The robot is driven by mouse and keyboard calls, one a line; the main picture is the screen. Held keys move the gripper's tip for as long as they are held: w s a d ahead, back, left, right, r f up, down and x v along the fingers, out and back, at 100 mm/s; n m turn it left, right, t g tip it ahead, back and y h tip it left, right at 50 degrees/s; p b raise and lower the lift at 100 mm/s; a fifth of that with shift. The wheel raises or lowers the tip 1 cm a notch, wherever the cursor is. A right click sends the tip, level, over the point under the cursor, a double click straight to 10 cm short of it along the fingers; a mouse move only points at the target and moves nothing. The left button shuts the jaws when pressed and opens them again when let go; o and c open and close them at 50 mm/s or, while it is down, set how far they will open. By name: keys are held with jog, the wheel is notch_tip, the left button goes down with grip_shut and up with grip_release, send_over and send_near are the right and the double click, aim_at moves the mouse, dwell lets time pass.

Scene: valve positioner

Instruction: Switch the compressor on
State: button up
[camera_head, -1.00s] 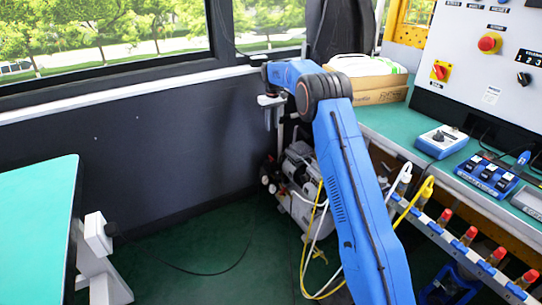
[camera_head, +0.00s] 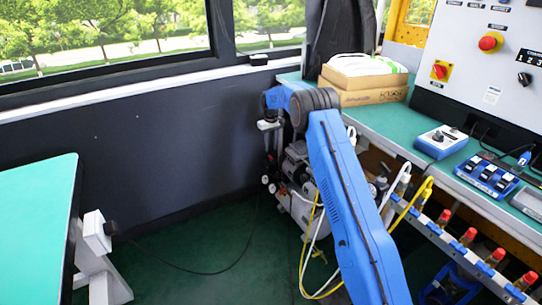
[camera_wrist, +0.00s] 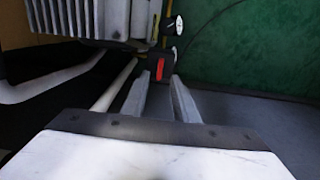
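The compressor (camera_head: 302,172) stands on the floor under the right bench, partly hidden by my arm in the head view. In the wrist view its ribbed grey body (camera_wrist: 92,18) fills the top left. A black box with a red switch (camera_wrist: 160,68) shows beside two round gauges (camera_wrist: 177,25). My gripper (camera_wrist: 160,79) points at this box. Its two fingers are apart with nothing between them, and the switch lies beyond the tips. I cannot tell the switch's position. In the head view my gripper (camera_head: 269,138) is above the compressor's left side, its fingers hard to make out.
Yellow and white hoses (camera_head: 308,240) hang by the compressor. The right bench (camera_head: 385,125) carries cardboard boxes (camera_head: 362,92) and a control panel (camera_head: 470,60). A green table (camera_head: 35,215) stands at the left. A black cable crosses the open floor between.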

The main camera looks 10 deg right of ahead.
aim_at(271, 157)
jog(key=shift+f, duration=3.05)
grip_shut()
